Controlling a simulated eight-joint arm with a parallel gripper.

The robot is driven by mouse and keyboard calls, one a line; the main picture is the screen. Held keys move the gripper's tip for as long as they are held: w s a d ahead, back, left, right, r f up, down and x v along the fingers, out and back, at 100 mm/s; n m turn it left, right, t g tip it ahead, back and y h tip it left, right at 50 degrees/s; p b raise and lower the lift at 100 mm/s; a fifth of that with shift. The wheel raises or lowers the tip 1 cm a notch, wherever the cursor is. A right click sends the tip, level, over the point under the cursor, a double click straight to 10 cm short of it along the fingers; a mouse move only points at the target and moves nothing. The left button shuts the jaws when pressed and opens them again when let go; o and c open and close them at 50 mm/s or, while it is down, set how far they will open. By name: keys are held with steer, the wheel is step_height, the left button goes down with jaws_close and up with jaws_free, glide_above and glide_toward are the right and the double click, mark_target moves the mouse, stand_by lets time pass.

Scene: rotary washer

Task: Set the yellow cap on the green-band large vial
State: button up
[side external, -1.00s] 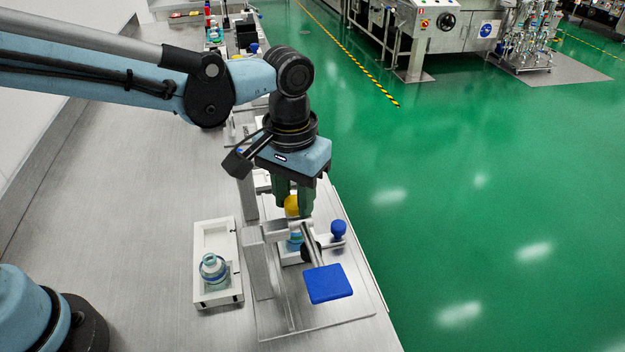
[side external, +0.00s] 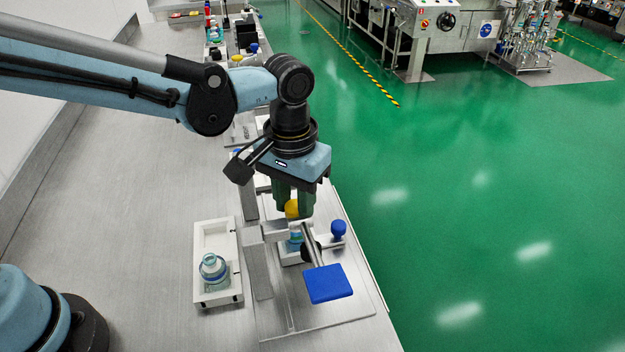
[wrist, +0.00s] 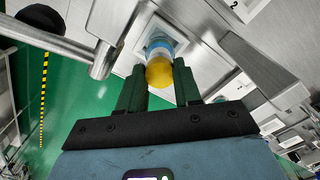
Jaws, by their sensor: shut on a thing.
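My gripper (side external: 293,211) is shut on the yellow cap (side external: 292,208), which shows between the green fingers in the wrist view (wrist: 159,73). Directly below the cap is a clear vial with a blue-looking band (side external: 295,241), standing in the press fixture and partly hidden by a metal bar; it also shows in the wrist view (wrist: 157,43). The cap lines up closely over this vial; whether they touch I cannot tell. A second clear vial with a bluish band (side external: 212,268) stands uncapped in a white tray (side external: 203,297) at the left. I cannot make out a clearly green band on either.
A blue square pad (side external: 328,284) on a metal lever and a blue knob (side external: 338,231) stand close to the right of my gripper. A metal post (side external: 257,267) stands between tray and fixture. The bench (side external: 140,220) on the left is clear.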

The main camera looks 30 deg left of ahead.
steer(key=shift+f, duration=0.2)
steer(key=o, duration=1)
steer(key=shift+o, duration=0.2)
step_height(320, 180, up, 12)
steer(key=shift+a, duration=0.1)
steer(key=s+a+f+t, duration=0.3)
steer(key=a, duration=0.6)
steer(key=s+a+f+t, duration=0.3)
steer(key=a+f+t, duration=0.1)
steer(key=a, duration=0.6)
steer(key=shift+s+a+f, duration=0.2)
steer(key=shift+a, duration=0.1)
